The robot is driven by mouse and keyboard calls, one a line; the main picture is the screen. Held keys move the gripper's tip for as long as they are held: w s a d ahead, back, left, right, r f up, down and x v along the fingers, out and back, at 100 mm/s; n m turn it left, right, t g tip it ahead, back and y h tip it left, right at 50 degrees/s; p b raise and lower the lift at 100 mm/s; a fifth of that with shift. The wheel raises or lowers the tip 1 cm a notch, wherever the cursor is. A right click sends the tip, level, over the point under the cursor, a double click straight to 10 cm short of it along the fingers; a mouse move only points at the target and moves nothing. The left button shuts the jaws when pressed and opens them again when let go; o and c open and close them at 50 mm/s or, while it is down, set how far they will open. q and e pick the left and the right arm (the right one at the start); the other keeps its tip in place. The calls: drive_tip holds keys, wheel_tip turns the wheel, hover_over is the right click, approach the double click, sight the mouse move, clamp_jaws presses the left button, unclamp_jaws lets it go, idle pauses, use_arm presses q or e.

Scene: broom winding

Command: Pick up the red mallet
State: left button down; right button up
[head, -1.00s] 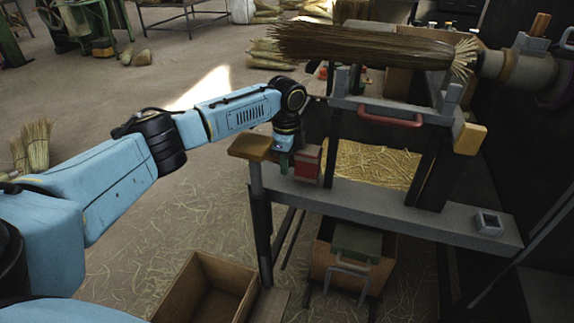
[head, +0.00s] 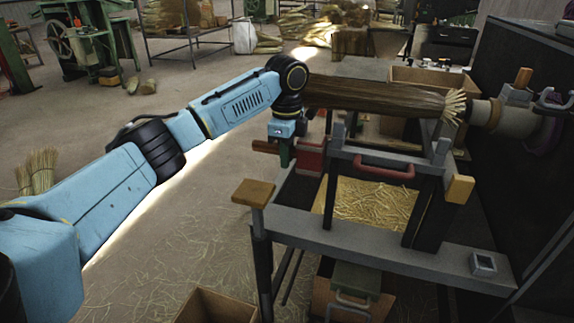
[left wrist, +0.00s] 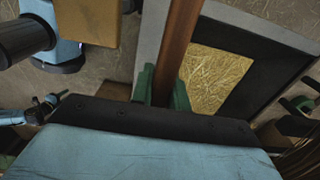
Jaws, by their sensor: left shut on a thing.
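The red mallet has a red block head (head: 312,158) and a brown handle (head: 264,147). My left gripper (head: 286,153) points down and is shut on the mallet, just left of its head. In the left wrist view its green fingers (left wrist: 161,88) lie on both sides of the brown handle (left wrist: 180,42). The mallet appears held above the left part of the grey bench (head: 375,252); the exact gap is hard to judge. My right gripper is not in view.
A broom (head: 385,98) lies across the winding stand, behind and right of the mallet. A red handle (head: 384,166) stands on the frame beside it. A wooden pad (head: 253,192) is at the bench's left corner. A straw bin (head: 372,203) sits within the bench. Open floor lies left.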

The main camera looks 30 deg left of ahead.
use_arm(q)
drive_tip(key=shift+s+d+f+p, duration=0.1)
drive_tip(key=shift+s+d+p, duration=0.55)
drive_tip(key=shift+s, duration=2.25)
drive_tip(key=shift+s+d+f+p, duration=0.1)
drive_tip(key=shift+s+d+p, duration=0.5)
drive_tip(key=shift+s, duration=2.25)
drive_tip(key=shift+s+d+f+p, duration=0.1)
drive_tip(key=shift+s+d+p, duration=0.55)
drive_tip(key=shift+s, duration=2.25)
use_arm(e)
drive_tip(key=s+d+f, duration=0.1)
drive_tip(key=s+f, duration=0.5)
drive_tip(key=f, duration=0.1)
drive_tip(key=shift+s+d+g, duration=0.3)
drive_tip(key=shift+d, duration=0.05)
use_arm(q)
drive_tip(key=shift+d, duration=0.1)
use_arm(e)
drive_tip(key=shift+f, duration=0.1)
use_arm(q)
drive_tip(key=c, duration=2)
unclamp_jaws()
drive_tip(key=shift+c, duration=0.2)
clamp_jaws()
